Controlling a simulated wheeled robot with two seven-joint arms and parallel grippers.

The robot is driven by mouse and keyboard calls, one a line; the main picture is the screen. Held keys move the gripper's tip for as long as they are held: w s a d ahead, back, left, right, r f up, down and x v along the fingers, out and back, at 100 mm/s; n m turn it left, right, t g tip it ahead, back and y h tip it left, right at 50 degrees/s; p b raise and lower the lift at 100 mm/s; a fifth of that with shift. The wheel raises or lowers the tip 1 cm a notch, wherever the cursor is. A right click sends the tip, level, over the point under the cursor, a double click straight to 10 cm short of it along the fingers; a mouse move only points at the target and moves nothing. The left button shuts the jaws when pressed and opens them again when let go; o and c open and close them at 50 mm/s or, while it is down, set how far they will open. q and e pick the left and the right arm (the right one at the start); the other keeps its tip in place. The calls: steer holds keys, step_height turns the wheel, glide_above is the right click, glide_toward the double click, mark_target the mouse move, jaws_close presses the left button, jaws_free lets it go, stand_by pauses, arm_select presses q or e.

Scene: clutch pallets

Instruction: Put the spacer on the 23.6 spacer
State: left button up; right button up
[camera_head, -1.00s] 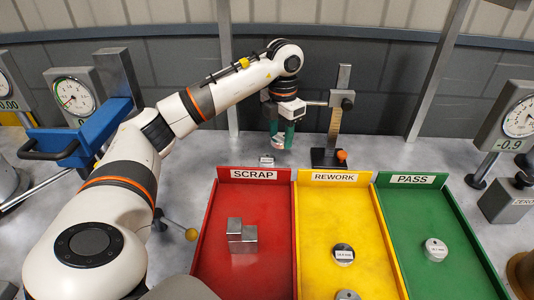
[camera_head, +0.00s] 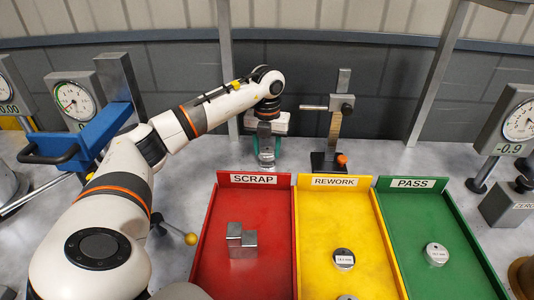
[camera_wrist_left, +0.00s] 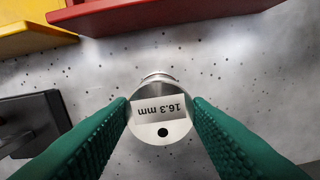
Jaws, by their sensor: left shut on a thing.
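My left gripper (camera_head: 266,160) reaches down behind the red tray, its green fingers shut on a silver round spacer. In the left wrist view this spacer (camera_wrist_left: 160,108) has a white label reading 16.3 mm, upside down, and a dark hole. The left gripper's green fingers (camera_wrist_left: 161,115) press on its two sides. A second metal rim (camera_wrist_left: 157,76) shows just past the held spacer's edge; it seems to be a round piece underneath, mostly hidden. Whether the two touch, I cannot tell. No 23.6 label is readable. My right gripper is not in view.
A stand with an orange knob (camera_head: 341,160) is close right of the gripper. In front are the red SCRAP tray (camera_head: 213,240) with steel blocks, the yellow REWORK tray (camera_head: 320,215) with round spacers and the green PASS tray (camera_head: 405,210) with one. Dial gauges stand at both sides.

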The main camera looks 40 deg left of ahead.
mark_target(267, 152)
arm_select(q)
steer(key=shift+f, duration=1.25)
steer(key=shift+f, duration=0.15)
steer(key=o, duration=1.1)
steer(key=shift+o, duration=0.2)
step_height(267, 152, up, 12)
steer(key=shift+r+b, duration=0.2)
steer(key=shift+b, duration=0.25)
